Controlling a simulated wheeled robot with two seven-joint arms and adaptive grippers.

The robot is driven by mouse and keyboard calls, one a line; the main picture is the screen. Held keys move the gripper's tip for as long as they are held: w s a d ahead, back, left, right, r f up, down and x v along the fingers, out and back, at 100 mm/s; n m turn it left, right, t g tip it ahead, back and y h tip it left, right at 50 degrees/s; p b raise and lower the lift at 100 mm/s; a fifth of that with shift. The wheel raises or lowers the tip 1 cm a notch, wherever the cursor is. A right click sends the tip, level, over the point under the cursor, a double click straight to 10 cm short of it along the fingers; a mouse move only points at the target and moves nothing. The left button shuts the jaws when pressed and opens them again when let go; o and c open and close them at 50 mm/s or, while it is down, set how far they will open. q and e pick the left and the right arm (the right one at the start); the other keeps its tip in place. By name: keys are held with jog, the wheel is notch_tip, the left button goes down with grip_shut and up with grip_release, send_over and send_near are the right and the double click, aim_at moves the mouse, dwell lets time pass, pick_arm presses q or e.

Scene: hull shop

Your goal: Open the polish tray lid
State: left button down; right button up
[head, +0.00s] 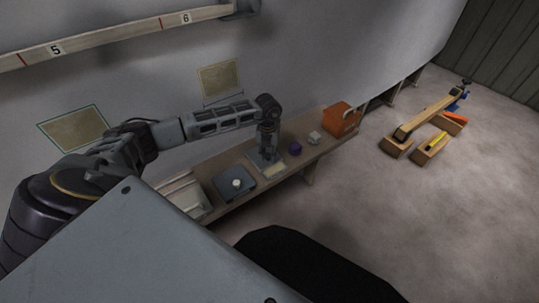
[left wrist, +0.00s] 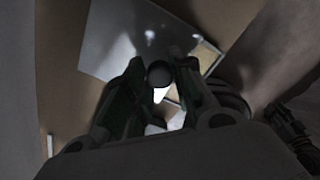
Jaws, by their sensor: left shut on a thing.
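A flat grey lid (left wrist: 125,40) lies under my left gripper in the left wrist view. A dark round knob (left wrist: 159,74) is between the fingertips of the left gripper (left wrist: 160,82), which is shut on it. In the head view the left gripper (head: 267,153) points down at the grey tray (head: 256,158) on the bench. A tan patch (head: 274,170) shows at the tray's near side; it also shows beside the lid in the left wrist view (left wrist: 206,56). The fingers hide part of the lid. My right gripper is out of view.
A dark grey tray (head: 229,190) with a white knob and a pale tray (head: 187,197) stand left on the bench (head: 232,206). A purple item (head: 295,148), a small white item (head: 315,137) and an orange box (head: 342,119) stand right. The hull wall rises behind.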

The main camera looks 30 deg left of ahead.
pick_arm(q)
jog(key=a, duration=0.1)
jog(key=w+a, duration=0.1)
jog(key=a, duration=0.1)
jog(key=w+a, duration=0.1)
jog(key=a, duration=0.1)
jog(key=shift+w+b, duration=0.1)
jog(key=shift+b, duration=0.25)
jog(key=shift+a, duration=0.2)
jog(key=c, duration=1.2)
grip_release()
jog(key=shift+c, duration=0.2)
jog(key=shift+o, duration=0.3)
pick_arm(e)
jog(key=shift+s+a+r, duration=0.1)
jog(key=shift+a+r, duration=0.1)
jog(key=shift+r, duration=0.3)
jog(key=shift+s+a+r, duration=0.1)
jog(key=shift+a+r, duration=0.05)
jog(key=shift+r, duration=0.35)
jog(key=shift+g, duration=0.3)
pick_arm(q)
jog(key=shift+r, duration=0.1)
notch_tip(320, 180, up, 12)
